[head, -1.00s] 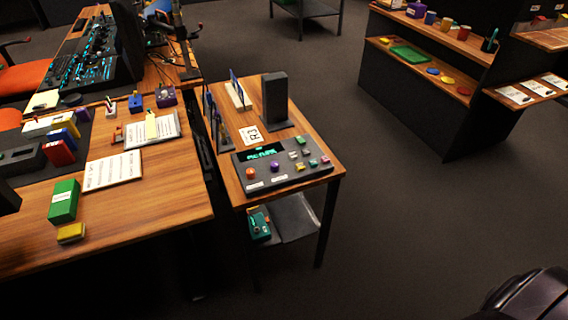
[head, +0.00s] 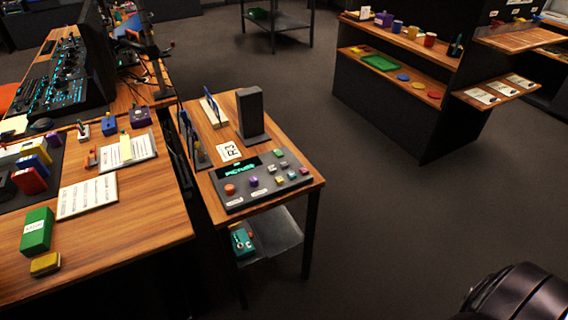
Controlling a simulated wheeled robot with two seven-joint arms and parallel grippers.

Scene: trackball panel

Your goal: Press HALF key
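A dark grey trackball panel (head: 262,180) lies on the small wooden side table (head: 222,112) in the middle of the head view. It has a lit green display (head: 240,171), an orange-red ball or knob (head: 230,189), a purple one (head: 254,182) and several small coloured keys (head: 282,166) at its right. The key labels are too small to read, so I cannot tell which one is HALF. Neither gripper shows in the view. A dark rounded part of mine is at the bottom right corner.
A black upright block (head: 250,115) and an R3 card (head: 229,151) stand behind the panel. A large desk (head: 140,215) with boxes and papers is at left. A shelf unit (head: 385,105) is at the back right. The floor (head: 390,220) right of the table is clear.

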